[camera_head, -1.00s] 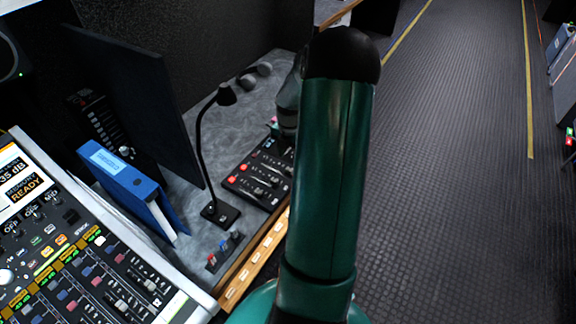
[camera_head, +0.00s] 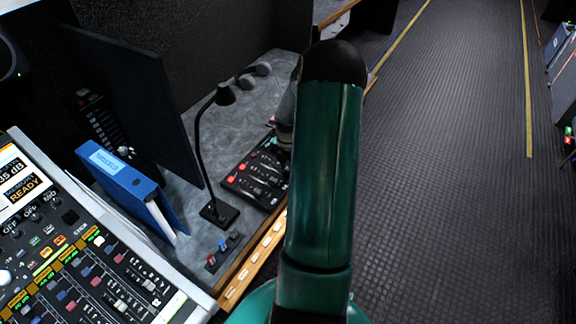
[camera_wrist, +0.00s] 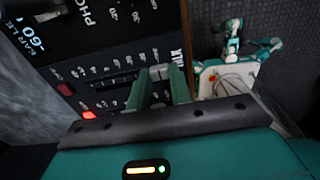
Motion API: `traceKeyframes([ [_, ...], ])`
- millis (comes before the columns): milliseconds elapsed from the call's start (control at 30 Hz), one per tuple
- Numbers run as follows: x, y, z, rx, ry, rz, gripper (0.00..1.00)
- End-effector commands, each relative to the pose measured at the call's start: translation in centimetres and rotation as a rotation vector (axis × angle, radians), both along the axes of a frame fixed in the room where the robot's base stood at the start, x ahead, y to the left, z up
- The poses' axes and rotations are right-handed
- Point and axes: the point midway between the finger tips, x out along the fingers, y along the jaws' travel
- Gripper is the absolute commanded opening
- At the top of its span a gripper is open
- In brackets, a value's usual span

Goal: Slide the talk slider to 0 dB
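A black slider panel (camera_head: 247,187) with red buttons lies on the desk, left of my arm in the head view. It fills the upper left of the wrist view (camera_wrist: 110,45), with white scale marks and the partly visible word TALK along its right side. My gripper (camera_wrist: 160,74) is over the panel's lower right part, by the TALK lettering. Its two green fingers stand apart, and small grey pieces show between their tips. I cannot tell whether these are finger pads or the talk slider's cap. My arm hides the gripper in the head view.
A desk lamp (camera_head: 201,150), blue binder (camera_head: 122,180) and mixing console (camera_head: 90,275) stand left of the panel. A small switch box (camera_head: 222,250) sits near the wooden desk edge (camera_head: 255,262). Carpeted floor (camera_head: 455,180) at right is clear.

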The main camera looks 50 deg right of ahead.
Motion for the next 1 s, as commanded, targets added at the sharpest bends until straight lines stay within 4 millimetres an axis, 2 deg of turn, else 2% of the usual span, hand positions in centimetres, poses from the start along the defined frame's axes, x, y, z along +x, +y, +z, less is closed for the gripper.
traceKeyframes([
  [167,0.5,0.0,0.0,0.000,0.000,0.001,0.00],
  [400,5.2,0.5,0.0,-0.001,-0.002,0.005,0.00],
  [500,6.7,0.6,-0.1,-0.001,-0.001,0.003,0.00],
  [833,7.2,0.6,0.0,-0.001,0.000,-0.001,0.00],
  [867,7.2,0.6,0.0,-0.001,0.000,-0.001,0.22],
  [967,7.2,0.6,0.0,-0.001,0.000,-0.001,0.42],
  [1000,7.2,0.6,0.0,-0.001,0.000,-0.001,0.44],
])
